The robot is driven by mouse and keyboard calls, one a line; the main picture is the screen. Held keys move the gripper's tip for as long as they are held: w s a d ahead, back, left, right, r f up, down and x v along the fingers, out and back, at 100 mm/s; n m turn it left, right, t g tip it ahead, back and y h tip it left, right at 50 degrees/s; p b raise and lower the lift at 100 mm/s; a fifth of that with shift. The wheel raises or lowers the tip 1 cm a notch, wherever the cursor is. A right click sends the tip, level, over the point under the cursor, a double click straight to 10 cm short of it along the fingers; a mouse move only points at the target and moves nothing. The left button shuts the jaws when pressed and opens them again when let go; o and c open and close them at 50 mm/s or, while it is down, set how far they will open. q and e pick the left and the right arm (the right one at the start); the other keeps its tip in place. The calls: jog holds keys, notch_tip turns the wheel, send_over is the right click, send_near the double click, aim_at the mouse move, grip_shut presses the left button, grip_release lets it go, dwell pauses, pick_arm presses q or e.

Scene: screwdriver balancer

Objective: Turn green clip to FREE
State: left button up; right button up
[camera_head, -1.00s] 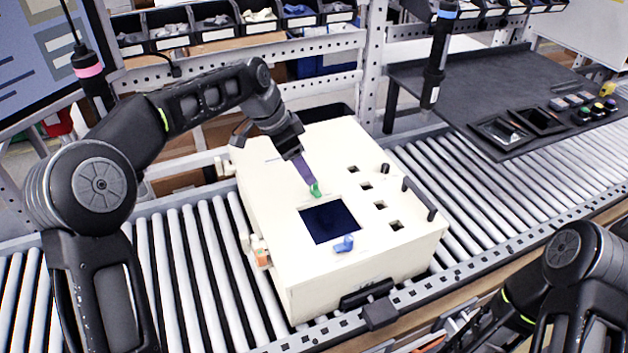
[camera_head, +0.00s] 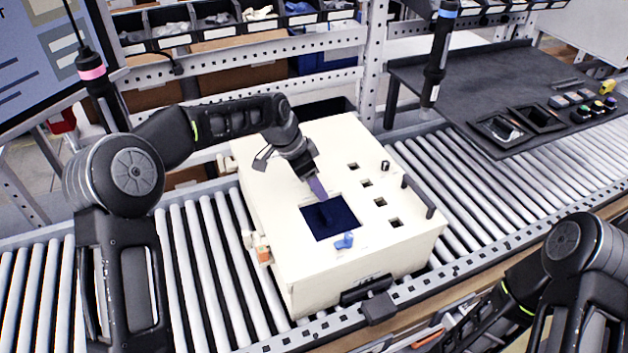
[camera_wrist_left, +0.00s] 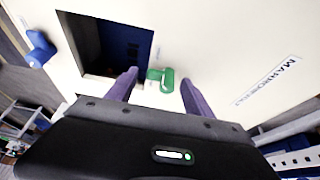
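The green clip (camera_wrist_left: 160,78) sits beside the edge of the dark square opening in the cream box (camera_head: 285,255), near the printed lettering. In the left wrist view it lies between the two purple fingertips of my left gripper (camera_wrist_left: 160,88). The fingers are spread, with a visible gap on the clip's right side. In the head view my left gripper (camera_head: 318,188) reaches down over the box top at the opening's far edge, and the clip is hidden behind it. The blue clip (camera_head: 345,241) is at the opening's near edge and also shows in the left wrist view (camera_wrist_left: 40,48). My right gripper is out of frame.
The box stands on a roller conveyor (camera_head: 190,270). Its top has several small square holes and a black handle (camera_head: 418,198) at right. An orange-and-white part (camera_head: 262,250) juts from its left side. A hanging tool (camera_head: 436,60) and a black bench (camera_head: 480,80) are beyond.

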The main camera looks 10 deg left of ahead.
pick_arm(q)
grip_shut()
dwell(0.5)
